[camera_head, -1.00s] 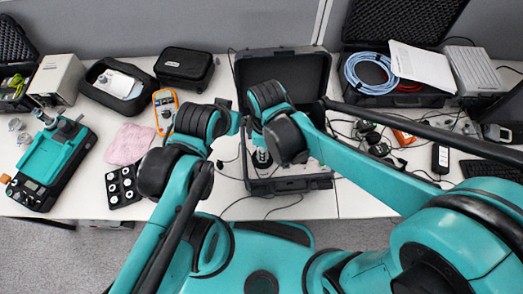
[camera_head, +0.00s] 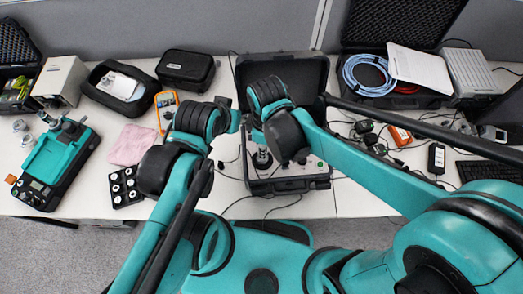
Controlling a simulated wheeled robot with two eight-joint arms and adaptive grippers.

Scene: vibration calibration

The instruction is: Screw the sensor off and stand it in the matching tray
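The open black case (camera_head: 322,110) stands mid-table with its lid up at the back. Inside it, a dark round piece (camera_head: 262,160) with a silvery part above it shows just below my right arm's end; I cannot tell whether this is the sensor. My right gripper is mostly hidden behind its own arm links over the case. My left arm's end hangs at the case's left edge, with a dark part of it (camera_head: 222,102) showing; its fingers cannot be made out. A black tray (camera_head: 131,203) with several white round spots lies at the left.
A teal device (camera_head: 62,160) stands at the far left, beside a pink cloth (camera_head: 131,145). An orange meter (camera_head: 166,108) and black pouches lie behind. Cables, small parts and a keyboard (camera_head: 488,170) crowd the right. The front strip of table right of the tray is fairly clear.

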